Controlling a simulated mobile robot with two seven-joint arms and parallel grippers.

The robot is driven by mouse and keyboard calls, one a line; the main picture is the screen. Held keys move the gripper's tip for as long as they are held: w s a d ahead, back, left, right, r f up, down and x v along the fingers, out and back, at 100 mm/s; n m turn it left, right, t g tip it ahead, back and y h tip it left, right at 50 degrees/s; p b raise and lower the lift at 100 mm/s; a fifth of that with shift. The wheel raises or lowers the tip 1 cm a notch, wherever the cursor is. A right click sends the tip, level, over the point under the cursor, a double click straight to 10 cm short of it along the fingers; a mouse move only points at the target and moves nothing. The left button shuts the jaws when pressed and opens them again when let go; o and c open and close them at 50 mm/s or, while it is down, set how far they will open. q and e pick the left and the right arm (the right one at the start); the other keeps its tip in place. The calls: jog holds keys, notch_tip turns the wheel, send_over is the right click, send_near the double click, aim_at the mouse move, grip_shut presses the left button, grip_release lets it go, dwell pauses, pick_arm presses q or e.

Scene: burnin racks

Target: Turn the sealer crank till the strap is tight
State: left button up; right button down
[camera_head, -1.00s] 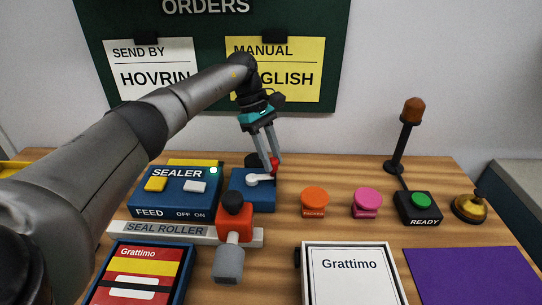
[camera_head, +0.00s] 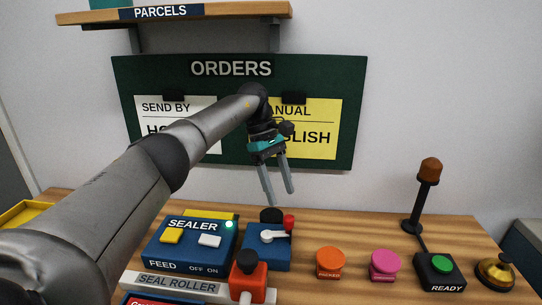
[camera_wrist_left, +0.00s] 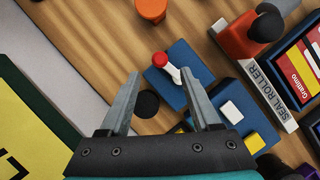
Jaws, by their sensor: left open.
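The sealer (camera_head: 192,240) is a blue box with a yellow button, a white switch and a lit green lamp. Beside it on the right is a blue crank block (camera_head: 266,256) with a white crank arm (camera_head: 270,236) ending in a red knob (camera_head: 289,222). My left gripper (camera_head: 281,198) is open and empty, above and apart from the knob. In the left wrist view the red knob (camera_wrist_left: 159,60) shows beyond and between the open fingertips (camera_wrist_left: 160,75). No strap can be made out. My right gripper is not in view.
A seal roller (camera_head: 180,285) with a red and black handle (camera_head: 248,273) lies in front. Orange (camera_head: 329,262) and pink (camera_head: 385,265) stampers, a green READY button (camera_head: 442,264), a lamp post (camera_head: 425,195) and a brass bell (camera_head: 496,272) stand to the right. The orders board (camera_head: 345,130) hangs behind.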

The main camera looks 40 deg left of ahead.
pick_arm(q)
jog(key=p+v, duration=0.2)
jog(key=v, duration=0.6)
jog(key=shift+r, duration=0.2)
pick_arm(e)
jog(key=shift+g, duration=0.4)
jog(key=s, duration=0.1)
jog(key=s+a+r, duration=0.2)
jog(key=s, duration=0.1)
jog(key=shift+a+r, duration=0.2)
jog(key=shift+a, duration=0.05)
pick_arm(q)
jog(key=shift+a, duration=0.1)
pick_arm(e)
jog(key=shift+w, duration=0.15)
